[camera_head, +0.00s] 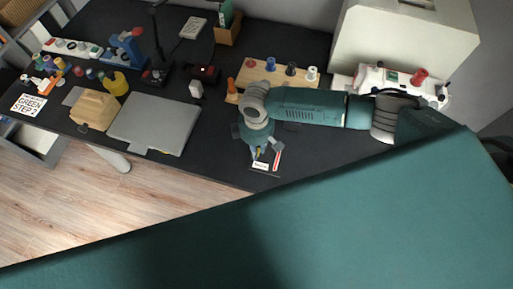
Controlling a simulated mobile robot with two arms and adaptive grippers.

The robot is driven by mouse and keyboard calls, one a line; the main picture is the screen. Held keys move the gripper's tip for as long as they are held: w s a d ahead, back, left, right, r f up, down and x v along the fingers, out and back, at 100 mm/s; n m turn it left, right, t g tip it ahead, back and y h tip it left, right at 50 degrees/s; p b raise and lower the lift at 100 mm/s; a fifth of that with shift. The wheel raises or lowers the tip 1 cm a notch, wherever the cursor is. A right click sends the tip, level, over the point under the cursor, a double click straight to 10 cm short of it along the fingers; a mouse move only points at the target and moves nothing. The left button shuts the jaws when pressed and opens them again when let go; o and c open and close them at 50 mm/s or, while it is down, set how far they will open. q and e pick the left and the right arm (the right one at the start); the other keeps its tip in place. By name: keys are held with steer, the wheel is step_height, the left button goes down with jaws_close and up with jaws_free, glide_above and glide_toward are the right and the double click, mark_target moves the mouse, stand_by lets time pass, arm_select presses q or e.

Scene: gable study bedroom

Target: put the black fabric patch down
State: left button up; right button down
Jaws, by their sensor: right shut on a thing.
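My right gripper (263,155) points down over the front part of the black desk (225,164), near its edge. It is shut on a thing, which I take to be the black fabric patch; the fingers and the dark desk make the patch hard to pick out. A small dark piece with a white label (260,166) and a red-and-white strip (277,160) show right at the fingertips. I cannot tell whether the held thing touches the desk. My left gripper is not in view.
Left of the gripper lies a grey closed laptop-like slab (155,124), with a wooden block (93,109) beyond it. Behind the gripper is a wooden board with coloured spools (275,73). A white machine (400,82) stands at right. Bare desk lies between slab and gripper.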

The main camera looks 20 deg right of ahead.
steer(key=shift+f, duration=0.1)
steer(key=c, duration=1.6)
jaws_free()
step_height(320, 180, up, 12)
steer(key=shift+r+b, duration=0.15)
steer(key=shift+b, duration=0.9)
